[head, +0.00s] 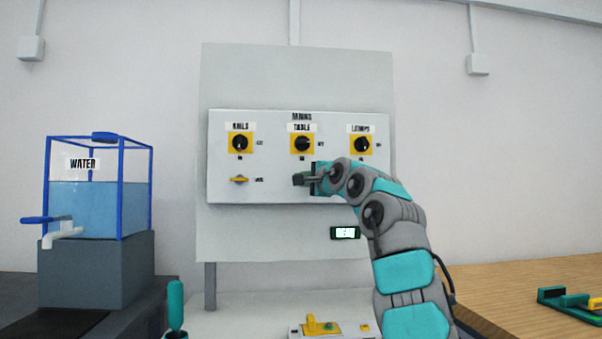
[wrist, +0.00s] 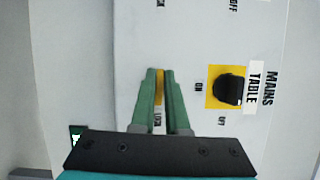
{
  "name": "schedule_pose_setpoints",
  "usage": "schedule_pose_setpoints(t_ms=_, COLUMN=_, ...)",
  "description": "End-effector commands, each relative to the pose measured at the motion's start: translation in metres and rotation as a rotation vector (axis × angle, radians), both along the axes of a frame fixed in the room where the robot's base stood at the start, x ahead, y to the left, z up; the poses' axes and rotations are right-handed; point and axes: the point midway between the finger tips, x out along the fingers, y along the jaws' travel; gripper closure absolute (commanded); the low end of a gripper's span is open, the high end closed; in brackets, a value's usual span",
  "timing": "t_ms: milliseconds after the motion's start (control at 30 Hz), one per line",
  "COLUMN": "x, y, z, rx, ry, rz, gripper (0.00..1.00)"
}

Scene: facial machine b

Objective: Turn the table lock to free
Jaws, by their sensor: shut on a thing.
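The table lock is a small yellow handle (wrist: 159,88) on the white panel, below the TABLE mains knob (head: 303,144). It lies between the fingers of my gripper (wrist: 160,75), lengthwise along them, with a LOCK label (wrist: 158,119) showing nearer my palm. My gripper is shut on the handle, its green fingers on either side. In the head view my gripper (head: 302,179) reaches in from the right and hides the handle. The TABLE knob (wrist: 230,90) is black on a yellow plate, to the right in the wrist view.
The RAILS knob (head: 240,143) and its yellow lock (head: 239,180) are on the left of the panel. The LAMPS knob (head: 361,144) is on the right, close above my arm. A small display (head: 345,233) sits below. A water tank (head: 97,190) stands left.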

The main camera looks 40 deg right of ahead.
Motion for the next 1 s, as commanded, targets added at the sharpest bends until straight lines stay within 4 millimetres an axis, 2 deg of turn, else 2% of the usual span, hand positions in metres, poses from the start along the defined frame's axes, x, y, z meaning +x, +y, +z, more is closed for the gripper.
schedule_pose_setpoints(t_ms=700, x=-0.0006, y=-0.0032, z=-0.0014, rx=-0.063, ry=0.039, rz=-0.005, gripper=1.00)
schedule_pose_setpoints(t_ms=733, x=-0.0006, y=-0.0032, z=-0.0014, rx=-0.063, ry=0.039, rz=-0.005, gripper=0.85)
schedule_pose_setpoints(t_ms=1000, x=-0.0006, y=-0.0020, z=-0.0006, rx=-0.063, ry=0.038, rz=-0.003, gripper=0.57)
